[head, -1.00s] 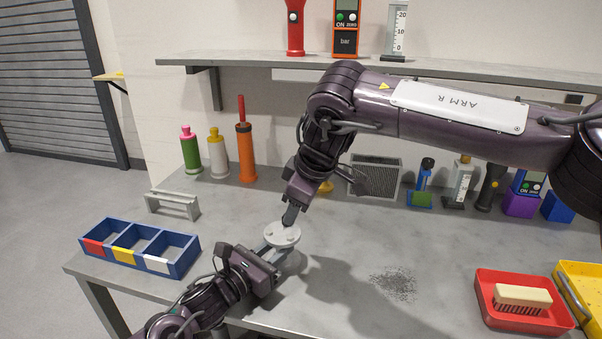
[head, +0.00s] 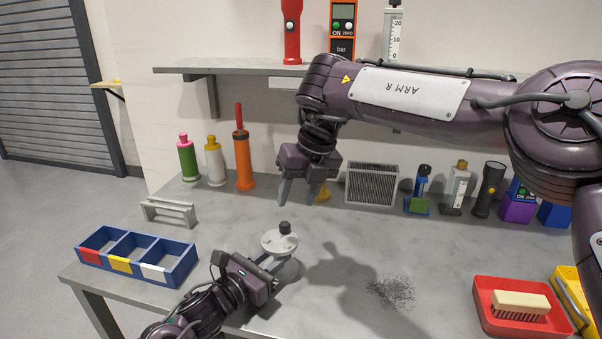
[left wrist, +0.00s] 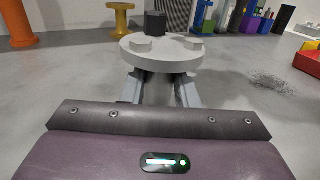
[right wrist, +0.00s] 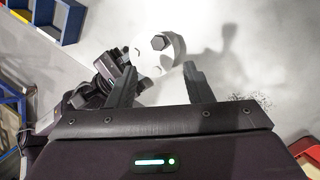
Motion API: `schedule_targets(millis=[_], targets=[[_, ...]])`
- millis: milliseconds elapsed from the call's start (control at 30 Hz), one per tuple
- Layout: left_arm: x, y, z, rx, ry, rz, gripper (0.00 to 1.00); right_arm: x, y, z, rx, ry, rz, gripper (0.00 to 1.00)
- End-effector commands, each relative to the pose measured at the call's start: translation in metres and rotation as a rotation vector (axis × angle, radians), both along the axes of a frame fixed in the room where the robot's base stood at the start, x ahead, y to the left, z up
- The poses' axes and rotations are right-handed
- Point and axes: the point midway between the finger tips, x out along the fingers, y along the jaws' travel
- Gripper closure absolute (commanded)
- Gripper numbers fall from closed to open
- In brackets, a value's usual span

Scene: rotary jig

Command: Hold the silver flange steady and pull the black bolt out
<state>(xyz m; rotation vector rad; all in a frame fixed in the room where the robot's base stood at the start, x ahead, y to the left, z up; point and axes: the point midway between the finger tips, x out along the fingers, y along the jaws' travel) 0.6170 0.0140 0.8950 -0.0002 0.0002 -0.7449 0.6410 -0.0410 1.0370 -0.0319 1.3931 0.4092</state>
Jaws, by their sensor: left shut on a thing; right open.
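The silver flange (head: 271,246) is a round pale disc with light bolt heads on it, raised above the bench. My left gripper (head: 274,263) is shut on it from the front left, its fingers under the disc in the left wrist view. The black bolt (head: 285,228) stands upright in the flange, near the far edge in the left wrist view (left wrist: 155,23). My right gripper (head: 298,203) is open and empty, above and apart from the bolt. In the right wrist view the bolt (right wrist: 159,42) shows beyond its fingers.
A blue three-compartment bin (head: 183,280) sits at the left bench edge, with a grey bracket (head: 168,213) behind it. A red tray with a brush (head: 482,315) is at right. Dark shavings (head: 392,291) lie between. Bottles and tools line the back.

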Motion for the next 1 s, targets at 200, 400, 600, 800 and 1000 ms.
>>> schedule_targets(millis=[200, 400, 600, 800, 1000], targets=[[0.000, 0.000, 0.000, 0.000, 0.000, 0.001, 1.00, 0.005, -0.003, 0.021, -0.057, -0.110, 0.477, 0.54], [0.000, 0.000, 0.000, 0.000, 0.000, 0.001, 1.00, 0.007, -0.005, 0.035, -0.091, -0.184, 0.793, 0.54], [0.000, 0.000, 0.000, 0.000, 0.000, 0.001, 1.00, 0.007, -0.006, 0.039, -0.103, -0.212, 0.925, 0.54], [0.000, 0.000, 0.000, 0.000, 0.000, 0.001, 1.00, 0.009, 0.000, 0.019, -0.101, -0.213, 0.938, 0.54], [0.000, 0.000, 0.000, 0.000, 0.000, 0.000, 1.00, 0.012, 0.010, -0.018, -0.100, -0.212, 0.935, 0.54]])
